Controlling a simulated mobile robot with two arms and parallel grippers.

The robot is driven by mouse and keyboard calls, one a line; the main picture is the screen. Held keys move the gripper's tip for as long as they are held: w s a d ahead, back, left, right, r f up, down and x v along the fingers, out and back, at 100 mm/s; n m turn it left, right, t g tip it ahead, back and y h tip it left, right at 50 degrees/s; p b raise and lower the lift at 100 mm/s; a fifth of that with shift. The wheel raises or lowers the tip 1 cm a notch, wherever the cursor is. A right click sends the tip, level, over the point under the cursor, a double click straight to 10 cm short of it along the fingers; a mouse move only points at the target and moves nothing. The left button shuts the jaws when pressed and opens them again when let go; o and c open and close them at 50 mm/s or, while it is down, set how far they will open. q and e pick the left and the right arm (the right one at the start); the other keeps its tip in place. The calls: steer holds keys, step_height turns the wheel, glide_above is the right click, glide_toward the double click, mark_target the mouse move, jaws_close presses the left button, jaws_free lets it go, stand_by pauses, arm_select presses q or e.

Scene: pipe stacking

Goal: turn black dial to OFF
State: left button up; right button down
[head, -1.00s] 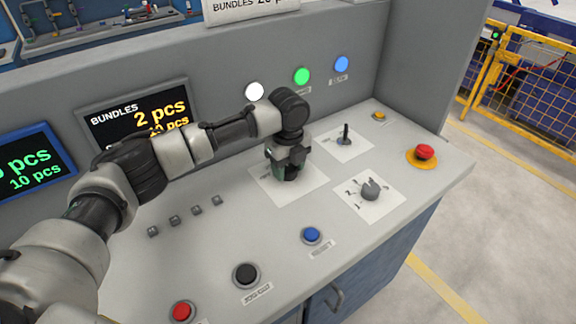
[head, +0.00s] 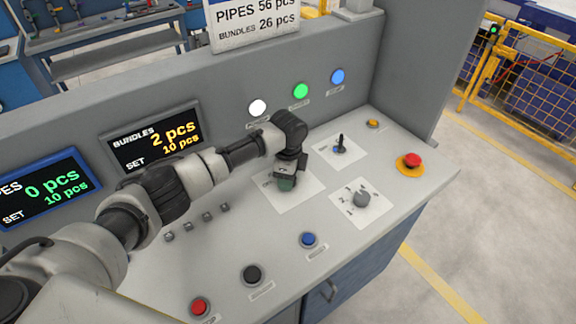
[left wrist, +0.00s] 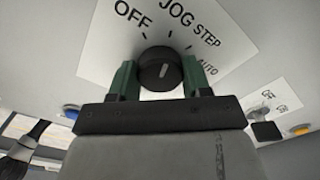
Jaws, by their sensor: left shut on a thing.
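The black dial (left wrist: 160,70) shows in the left wrist view on a white plate (left wrist: 105,52) lettered OFF, JOG, STEP and AUTO. A small light mark shows on the dial's face; I cannot tell for certain which word it points at. My left gripper (left wrist: 155,80) has its green fingers on either side of the dial and is shut on it. In the head view my left gripper (head: 287,182) points down at the plate (head: 300,198) and hides the dial. My right gripper is not in view.
A grey rotary knob (head: 362,199) and a small black lever (head: 340,143) stand to the right of my left gripper. A red emergency button (head: 411,160) is farther right. Blue (head: 308,239), black (head: 253,274) and red (head: 199,306) buttons line the front. Displays stand behind my arm.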

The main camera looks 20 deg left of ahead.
arm_select(q)
steer(key=n+p, duration=0.1)
steer(key=n, duration=0.1)
steer(key=n+p, duration=0.1)
steer(key=p, duration=0.1)
steer(key=shift+r+n, duration=0.2)
steer(key=shift+n, duration=0.2)
steer(key=shift+f+n+p, duration=0.1)
steer(key=shift+n+p, duration=1.25)
steer(key=shift+n, duration=0.65)
steer(key=o, duration=0.9)
steer(key=shift+f, duration=0.1)
step_height(320, 180, up, 11)
steer(key=shift+f+b, duration=0.1)
steer(key=shift+b, duration=0.55)
